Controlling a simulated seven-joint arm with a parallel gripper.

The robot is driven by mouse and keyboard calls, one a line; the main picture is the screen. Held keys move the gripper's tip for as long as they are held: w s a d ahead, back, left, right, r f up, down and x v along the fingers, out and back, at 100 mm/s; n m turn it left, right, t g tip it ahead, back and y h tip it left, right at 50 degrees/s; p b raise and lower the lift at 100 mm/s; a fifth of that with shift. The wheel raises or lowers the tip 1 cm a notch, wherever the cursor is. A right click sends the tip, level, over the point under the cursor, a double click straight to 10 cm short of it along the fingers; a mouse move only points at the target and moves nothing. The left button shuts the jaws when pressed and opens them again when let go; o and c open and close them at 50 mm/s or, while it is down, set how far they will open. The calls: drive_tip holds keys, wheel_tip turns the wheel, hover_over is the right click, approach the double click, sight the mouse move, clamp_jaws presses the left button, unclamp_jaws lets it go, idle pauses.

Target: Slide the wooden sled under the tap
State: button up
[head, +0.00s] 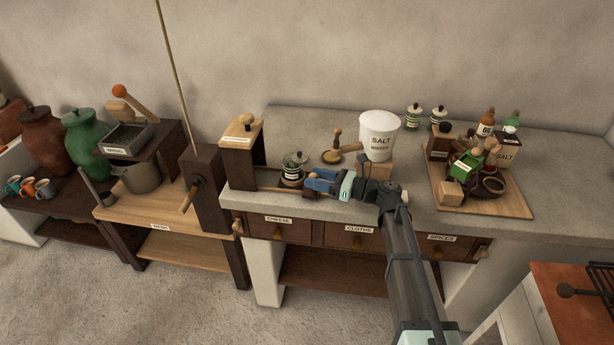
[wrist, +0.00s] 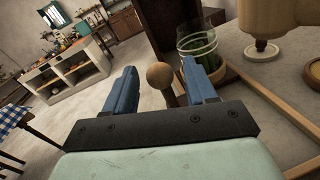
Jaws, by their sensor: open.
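The wooden sled (head: 291,183) sits on its low wooden track on the grey counter, right of a wooden box stand. A round wooden knob (wrist: 159,75) on a short stem stands in front of the jar. My gripper (wrist: 164,84) is open, its blue fingers on either side of the knob with gaps visible. In the head view my gripper (head: 318,182) is just right of the jar.
The labelled wooden stand (head: 240,145) is at the track's left end. A board crowded with jars and a green device (head: 487,208) is on the right. Drawers (head: 277,230) are below the counter edge.

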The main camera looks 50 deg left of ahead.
sight(308, 193)
drive_tip(key=shift+x, duration=1.75)
clamp_jaws()
drive_tip(key=shift+d, duration=0.1)
